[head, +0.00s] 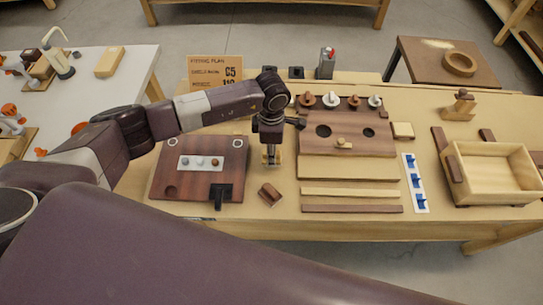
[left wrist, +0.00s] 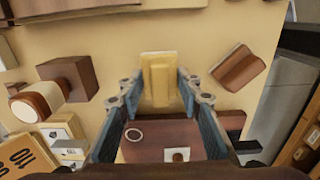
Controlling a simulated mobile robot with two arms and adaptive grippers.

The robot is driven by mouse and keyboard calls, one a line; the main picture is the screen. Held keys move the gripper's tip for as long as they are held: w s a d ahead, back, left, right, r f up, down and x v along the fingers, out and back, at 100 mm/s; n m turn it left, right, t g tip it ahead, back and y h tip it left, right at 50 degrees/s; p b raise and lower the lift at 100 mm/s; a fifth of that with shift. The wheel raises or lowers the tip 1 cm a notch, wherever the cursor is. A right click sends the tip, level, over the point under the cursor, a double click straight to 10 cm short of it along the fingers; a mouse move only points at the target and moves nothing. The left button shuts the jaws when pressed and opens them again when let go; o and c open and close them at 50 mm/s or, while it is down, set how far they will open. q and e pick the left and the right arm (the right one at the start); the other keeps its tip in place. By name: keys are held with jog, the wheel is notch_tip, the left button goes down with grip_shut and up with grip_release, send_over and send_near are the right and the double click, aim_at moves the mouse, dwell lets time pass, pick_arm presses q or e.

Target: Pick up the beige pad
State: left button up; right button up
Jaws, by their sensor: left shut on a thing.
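The beige pad (left wrist: 158,80) is a small, pale yellow-beige rectangular piece in the left wrist view. It lies between the two blue-grey fingers of my left gripper (left wrist: 160,100), which is shut on it. In the head view my left gripper (head: 270,158) points down at the bench, between the dark red-brown board and the brown panel with round holes. Only a little of the pad shows there, and I cannot tell whether it is clear of the bench top. My right gripper is not in view.
A brown block (head: 270,193) lies just in front of the gripper. The dark board (head: 180,183) is to the left, the holed panel (head: 370,143) to the right. An open wooden tray (head: 497,198) stands at the far right. A sign (head: 215,72) stands behind.

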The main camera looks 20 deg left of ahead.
pick_arm(q)
notch_tip(320, 180, up, 18)
jog(key=b, duration=0.4)
jog(key=o, duration=0.5)
jog(key=c, duration=0.4)
